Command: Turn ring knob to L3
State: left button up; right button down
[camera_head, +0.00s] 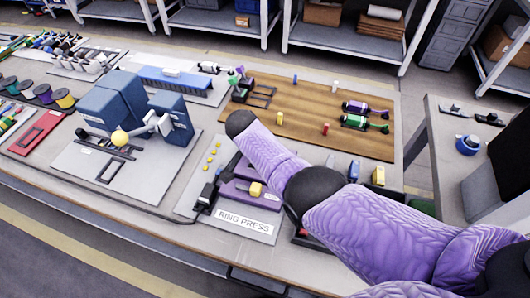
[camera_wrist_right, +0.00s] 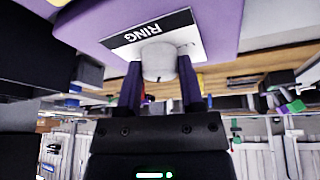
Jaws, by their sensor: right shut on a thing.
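The ring knob (camera_wrist_right: 158,62) is a pale grey round knob in the right wrist view, on the purple face of a box (camera_wrist_right: 95,25). A white label (camera_wrist_right: 135,35) reading RING lies behind it, partly covered by the knob. My right gripper (camera_wrist_right: 160,78) is shut on the knob, one dark finger on each side. The level marks cannot be read, so the knob's setting is unclear. In the head view the purple ring press (camera_head: 232,188) stands behind a RING PRESS sign (camera_head: 244,220). My right arm covers part of it. My left gripper is not in view.
Yellow dots (camera_head: 213,160) and a black cabled block (camera_head: 207,197) are left of the press. A blue machine (camera_head: 105,105) stands farther left. Behind is a wooden board (camera_head: 310,115) with green and purple tools. A yellow block (camera_head: 378,175) is right of my arm.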

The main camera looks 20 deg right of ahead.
jog(key=shift+c, duration=1.1)
grip_release()
jog(key=shift+r, duration=0.1)
jog(key=p+v, duration=0.6)
jog(key=v, duration=0.4)
jog(key=shift+d, duration=0.1)
